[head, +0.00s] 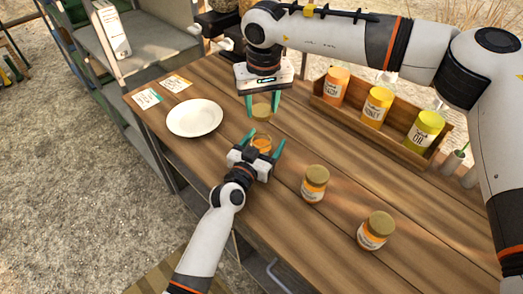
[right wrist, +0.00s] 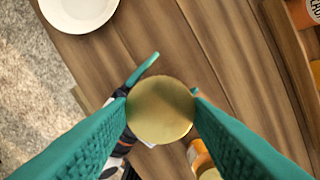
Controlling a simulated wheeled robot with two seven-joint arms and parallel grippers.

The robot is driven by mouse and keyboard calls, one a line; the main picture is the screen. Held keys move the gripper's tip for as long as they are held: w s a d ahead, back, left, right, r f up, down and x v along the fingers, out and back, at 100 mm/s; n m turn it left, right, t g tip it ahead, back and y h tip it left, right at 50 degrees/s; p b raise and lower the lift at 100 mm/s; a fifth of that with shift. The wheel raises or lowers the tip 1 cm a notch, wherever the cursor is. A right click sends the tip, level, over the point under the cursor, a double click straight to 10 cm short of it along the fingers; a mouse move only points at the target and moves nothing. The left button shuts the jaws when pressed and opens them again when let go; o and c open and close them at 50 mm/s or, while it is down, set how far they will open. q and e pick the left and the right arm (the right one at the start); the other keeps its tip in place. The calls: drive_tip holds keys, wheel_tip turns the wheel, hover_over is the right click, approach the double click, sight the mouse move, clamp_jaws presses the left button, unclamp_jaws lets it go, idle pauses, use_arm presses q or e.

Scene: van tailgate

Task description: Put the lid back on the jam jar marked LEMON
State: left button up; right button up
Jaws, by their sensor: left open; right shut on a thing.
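My right gripper (head: 262,112) is shut on a round gold lid (head: 261,111), held above the wooden tabletop. The lid also shows between the teal fingers in the right wrist view (right wrist: 160,110). Just in front of it, an open jar with orange contents (head: 262,143) stands on the table. My left gripper (head: 265,139) is open, its fingers on either side of this jar, without a clear sign of touching. In the right wrist view the lid hides most of the jar. The jar's label is hidden, so I cannot read LEMON on it.
Two closed jars with gold lids, one nearer (head: 315,185) and one farther right (head: 376,231), stand on the table (head: 215,95). A white plate (head: 195,118) and two cards (head: 148,98) lie at the left. A wooden crate (head: 395,147) holds several jars at the back right.

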use_arm(q)
drive_tip(key=shift+w+d, duration=0.1)
drive_tip(key=shift+w, duration=0.1)
drive_tip(key=shift+c, duration=0.6)
drive_tip(key=c, duration=1.3)
drive_tip(key=shift+c, duration=0.2)
use_arm(e)
hover_over(261, 148)
drive_tip(key=w, duration=0.2)
drive_tip(key=shift+d+f, duration=0.1)
drive_tip(key=shift+f, duration=2.35)
drive_tip(key=shift+f, duration=0.1)
drive_tip(key=shift+f, duration=0.8)
drive_tip(key=shift+f, duration=0.55)
